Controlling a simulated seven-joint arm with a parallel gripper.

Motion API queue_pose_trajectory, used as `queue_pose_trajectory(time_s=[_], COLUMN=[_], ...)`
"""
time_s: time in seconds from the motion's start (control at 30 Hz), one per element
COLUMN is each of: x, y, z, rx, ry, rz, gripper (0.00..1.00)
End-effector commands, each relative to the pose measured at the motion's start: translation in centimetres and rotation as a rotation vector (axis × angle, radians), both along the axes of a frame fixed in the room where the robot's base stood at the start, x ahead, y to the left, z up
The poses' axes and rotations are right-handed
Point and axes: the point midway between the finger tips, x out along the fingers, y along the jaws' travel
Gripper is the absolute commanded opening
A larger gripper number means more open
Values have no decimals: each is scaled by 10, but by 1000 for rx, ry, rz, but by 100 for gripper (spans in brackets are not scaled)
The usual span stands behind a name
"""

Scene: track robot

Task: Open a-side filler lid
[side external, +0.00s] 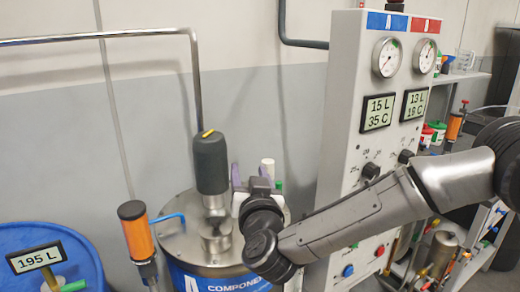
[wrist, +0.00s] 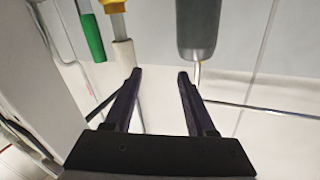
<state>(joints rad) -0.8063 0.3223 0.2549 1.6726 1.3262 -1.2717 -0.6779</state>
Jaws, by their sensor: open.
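The drum marked A (side external: 190,279) stands at the lower middle of the side view with a round metal top (side external: 176,247). A short steel fitting (side external: 215,240) stands on that top below a dark motor-like cylinder (side external: 210,162). I cannot tell which part is the a-side filler lid. My gripper (side external: 250,176) is behind and right of the dark cylinder, partly hidden by my wrist. In the wrist view my gripper (wrist: 159,74) is open, its two fingers apart with nothing between them. A grey cylinder (wrist: 197,30) shows beyond the right finger.
In the wrist view, a green handle (wrist: 91,36) and a pale cylinder (wrist: 124,53) are near the left finger. An orange cylinder (side external: 138,236) and blue drum (side external: 60,238) stand left. The gauge panel (side external: 345,150) rises right. A metal pipe (side external: 90,37) runs along the wall.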

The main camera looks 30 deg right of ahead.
Motion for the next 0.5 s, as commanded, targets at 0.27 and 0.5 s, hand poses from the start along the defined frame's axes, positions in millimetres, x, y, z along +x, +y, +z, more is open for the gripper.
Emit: queue_pose_trajectory(time_s=[0.27,0.5], x=[13,11], y=[-25,-29], z=[33,43], rx=[44,55], ry=[19,63], rz=[157,292], gripper=[56,56])
